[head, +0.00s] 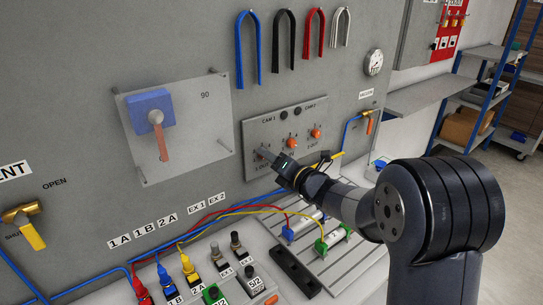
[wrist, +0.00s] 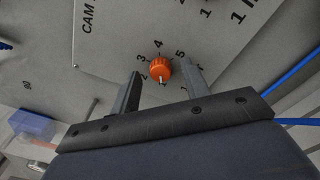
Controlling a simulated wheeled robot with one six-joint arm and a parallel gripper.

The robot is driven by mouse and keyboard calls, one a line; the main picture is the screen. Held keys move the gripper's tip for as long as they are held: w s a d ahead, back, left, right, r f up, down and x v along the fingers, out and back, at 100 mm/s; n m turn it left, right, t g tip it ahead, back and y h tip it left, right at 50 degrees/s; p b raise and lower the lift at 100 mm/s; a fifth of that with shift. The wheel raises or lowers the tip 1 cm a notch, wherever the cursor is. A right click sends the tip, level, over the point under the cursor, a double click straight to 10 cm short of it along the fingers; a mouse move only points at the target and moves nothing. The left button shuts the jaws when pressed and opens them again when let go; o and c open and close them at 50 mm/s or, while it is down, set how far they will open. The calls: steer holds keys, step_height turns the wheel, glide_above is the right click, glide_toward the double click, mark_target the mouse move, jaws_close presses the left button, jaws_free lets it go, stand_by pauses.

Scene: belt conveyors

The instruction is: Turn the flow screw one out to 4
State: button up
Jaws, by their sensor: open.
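An orange flow screw (wrist: 160,70) sits on the grey dial panel in the wrist view, inside a ring of numbers. A pale mark on it points toward the bottom of the picture, away from the 4 (wrist: 157,45). My gripper (wrist: 163,74) is open, with one finger on each side of the screw; I cannot tell whether they touch it. In the head view my gripper (head: 266,155) is at the left part of the panel (head: 258,128) and hides what is behind it. Two orange screws (head: 292,143) (head: 316,133) show to its right. The near screw's name label is not readable.
Coloured cables hang on hooks above. A blue hose (head: 349,130) runs at the panel's right side.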

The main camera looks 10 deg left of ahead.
steer(key=shift+a, duration=0.1)
steer(key=shift+c, duration=0.3)
jaws_close()
